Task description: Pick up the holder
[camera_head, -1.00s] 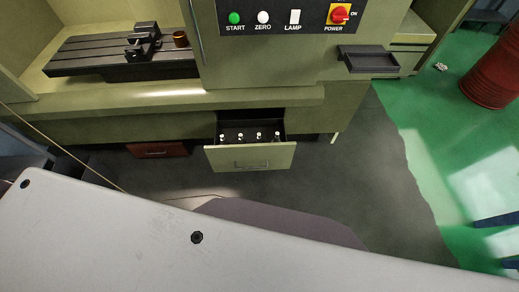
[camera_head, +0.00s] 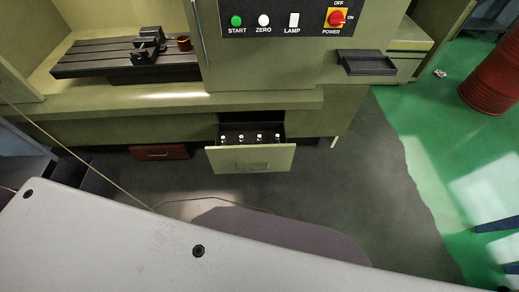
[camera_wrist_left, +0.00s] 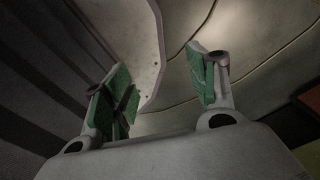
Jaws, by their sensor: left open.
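Several small holders (camera_head: 241,138) with pale tops stand in a row in the dark inside of an open drawer under the machine. The pale drawer front (camera_head: 250,159) is pulled out toward me. They are too small to tell apart in detail. My left gripper (camera_wrist_left: 162,88) shows only in the left wrist view, its two green-padded fingers spread wide with nothing between them. No holder can be made out in that view. My right gripper is in neither view.
The machine's control panel (camera_head: 290,20) and a small black tray (camera_head: 366,62) are above the drawer. A vise (camera_head: 148,45) sits on the slotted table at left. A red-brown box (camera_head: 159,152) is low at left. A red barrel (camera_head: 494,80) stands at right. Dark floor right of the drawer is clear.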

